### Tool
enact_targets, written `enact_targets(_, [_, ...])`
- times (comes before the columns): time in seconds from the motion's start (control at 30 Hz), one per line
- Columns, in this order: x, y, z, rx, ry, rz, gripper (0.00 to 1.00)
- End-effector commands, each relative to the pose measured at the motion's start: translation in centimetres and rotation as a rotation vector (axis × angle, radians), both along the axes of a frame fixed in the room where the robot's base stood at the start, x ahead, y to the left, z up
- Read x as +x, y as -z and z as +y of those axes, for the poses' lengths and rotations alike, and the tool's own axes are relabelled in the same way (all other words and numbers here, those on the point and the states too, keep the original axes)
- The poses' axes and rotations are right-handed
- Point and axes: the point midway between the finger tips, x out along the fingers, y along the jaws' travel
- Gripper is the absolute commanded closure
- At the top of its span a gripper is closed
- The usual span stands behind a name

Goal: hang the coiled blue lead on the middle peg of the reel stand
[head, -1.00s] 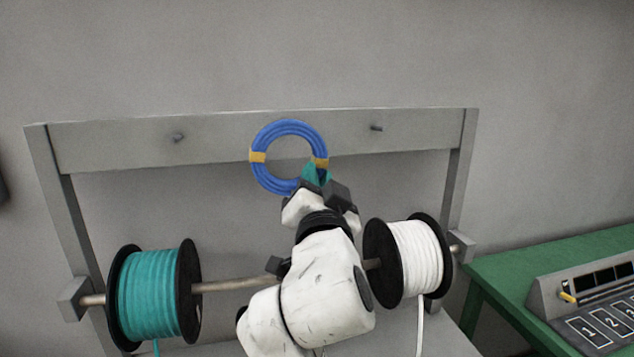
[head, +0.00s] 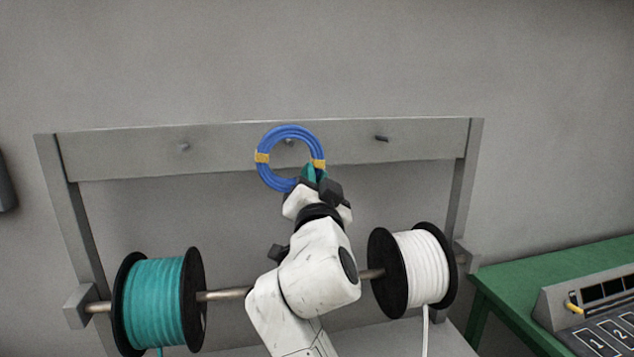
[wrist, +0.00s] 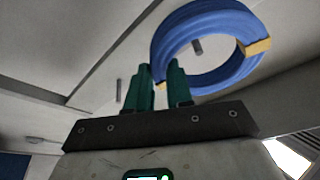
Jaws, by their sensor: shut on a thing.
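The coiled blue lead (head: 265,173), a ring with yellow ties, stands upright in front of the top rail of the reel stand (head: 225,137). My gripper (head: 313,174) is shut on its lower right side. In the wrist view, the green fingers (wrist: 159,82) pinch the blue coil (wrist: 240,32) at its lower left. The middle peg (head: 289,142) shows inside the ring's opening, near its top; in the wrist view a peg (wrist: 197,46) also shows through the opening. I cannot tell whether the peg tip reaches into the ring or is behind it.
Left peg (head: 184,147) and right peg (head: 381,138) are bare. A teal reel (head: 154,300) and a white reel (head: 422,268) sit on the rod (head: 228,294) below. A green table (head: 505,287) with a numbered panel (head: 590,318) stands at right.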

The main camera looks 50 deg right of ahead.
Motion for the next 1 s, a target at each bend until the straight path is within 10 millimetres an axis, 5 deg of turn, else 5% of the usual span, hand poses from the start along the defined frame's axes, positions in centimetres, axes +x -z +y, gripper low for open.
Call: enact_targets(1.0, [5.2, 0.8, -3.5, -0.002, 0.000, 0.000, 1.00])
